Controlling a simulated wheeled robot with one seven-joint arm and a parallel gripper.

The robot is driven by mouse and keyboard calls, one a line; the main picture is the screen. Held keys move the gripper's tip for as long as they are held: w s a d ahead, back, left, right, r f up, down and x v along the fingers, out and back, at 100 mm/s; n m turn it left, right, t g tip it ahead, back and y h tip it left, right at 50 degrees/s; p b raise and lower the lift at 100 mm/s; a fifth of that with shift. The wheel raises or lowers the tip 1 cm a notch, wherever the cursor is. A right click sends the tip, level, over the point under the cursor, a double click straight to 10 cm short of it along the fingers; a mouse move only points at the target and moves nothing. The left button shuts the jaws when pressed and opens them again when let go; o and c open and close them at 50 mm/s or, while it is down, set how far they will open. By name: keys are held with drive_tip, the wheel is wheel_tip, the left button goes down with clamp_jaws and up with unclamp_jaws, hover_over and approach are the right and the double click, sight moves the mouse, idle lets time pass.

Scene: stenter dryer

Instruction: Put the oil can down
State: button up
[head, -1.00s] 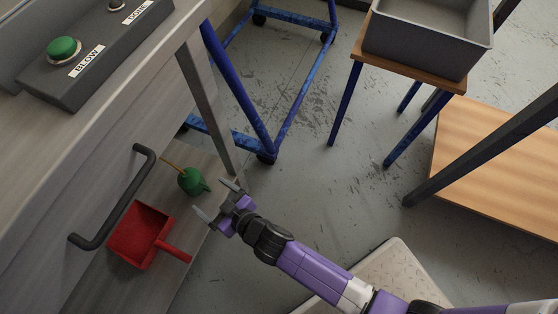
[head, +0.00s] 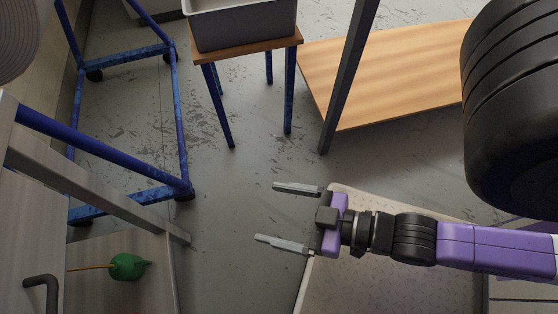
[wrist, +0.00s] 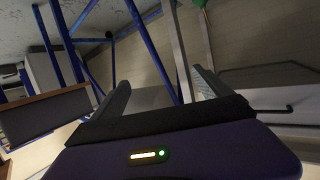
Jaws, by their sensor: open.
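The green oil can (head: 127,267), with its thin tan spout pointing left, stands on the low wooden shelf (head: 90,296) at the lower left of the head view. A small green part of the can (wrist: 199,3) shows at the top edge of the wrist view. My gripper (head: 280,214) is open and empty, with its fingers apart and pointing left. It is to the right of the can and clear of it, over the floor and the edge of the light platform.
A blue tubular frame (head: 178,120) stands at the left and a grey post (head: 100,195) slants in front of the shelf. A grey bin (head: 245,25) sits on a small blue-legged table. A wooden board (head: 390,80) lies at the back right. Bare floor lies between.

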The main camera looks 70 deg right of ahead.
drive_tip(key=shift+h, duration=0.3)
drive_tip(key=r, duration=0.1)
drive_tip(key=s+d+r, duration=0.1)
drive_tip(key=r, duration=0.1)
drive_tip(key=s+d+r, duration=0.1)
drive_tip(key=r, duration=0.1)
wheel_tip(320, 180, up, 26)
drive_tip(key=p, duration=2.6)
drive_tip(key=shift+r, duration=0.2)
